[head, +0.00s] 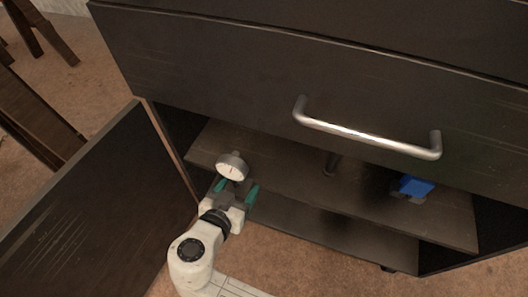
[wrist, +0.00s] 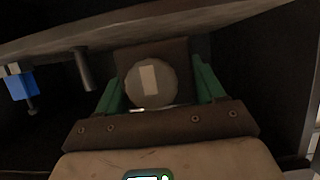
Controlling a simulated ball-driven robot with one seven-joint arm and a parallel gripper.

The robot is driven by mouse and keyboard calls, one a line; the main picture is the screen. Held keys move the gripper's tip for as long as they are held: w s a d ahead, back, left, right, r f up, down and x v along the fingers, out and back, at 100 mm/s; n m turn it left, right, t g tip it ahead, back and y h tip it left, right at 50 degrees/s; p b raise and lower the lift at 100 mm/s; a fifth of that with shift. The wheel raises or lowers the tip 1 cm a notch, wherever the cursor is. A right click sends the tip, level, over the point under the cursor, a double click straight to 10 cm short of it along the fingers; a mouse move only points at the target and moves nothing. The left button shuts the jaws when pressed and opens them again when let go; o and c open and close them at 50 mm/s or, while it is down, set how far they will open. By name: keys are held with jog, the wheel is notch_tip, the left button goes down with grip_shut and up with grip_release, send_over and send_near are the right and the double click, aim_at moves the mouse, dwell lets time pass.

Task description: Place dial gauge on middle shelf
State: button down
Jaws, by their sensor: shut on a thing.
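The dial gauge (head: 231,167) has a round white face with a metal rim. My gripper (head: 236,189) is shut on it, with green fingers on either side. The gauge is at the left part of the cabinet's shelf (head: 290,180), by the opening; I cannot tell whether it touches the shelf. In the wrist view, the gauge (wrist: 151,84) shows as a round disc with a pale rectangle, between the green fingers of my gripper (wrist: 158,92). The lower part of the gauge is hidden by the gripper.
A blue item (head: 416,186) with a dark base sits at the shelf's right. A dark post (head: 331,163) stands near its middle. A drawer with a metal handle (head: 365,134) overhangs the opening. An open door (head: 95,215) flanks it on the left. A lower board (head: 340,240) lies below.

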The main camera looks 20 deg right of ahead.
jog(key=b, duration=0.2)
send_over(259, 162)
jog(key=s+a, duration=0.1)
jog(key=shift+s+a+r, duration=0.1)
jog(key=shift+s, duration=0.05)
jog(key=shift+w+d+b, duration=0.3)
jog(key=shift+w+d, duration=0.4)
jog(key=shift+d, duration=0.05)
notch_tip(259, 162, down, 3)
jog(key=shift+s+a+r+b, duration=0.1)
jog(key=shift+a+r+b, duration=0.05)
jog(key=shift+b, duration=0.5)
jog(key=shift+f, duration=0.4)
jog(key=shift+f, duration=0.1)
jog(key=shift+c, duration=0.6)
grip_release()
jog(key=shift+f, duration=0.1)
jog(key=shift+r, duration=0.25)
jog(key=p+v, duration=0.1)
jog(key=v, duration=0.5)
jog(key=p+v, duration=0.2)
jog(key=v, duration=0.4)
jog(key=shift+f, duration=0.25)
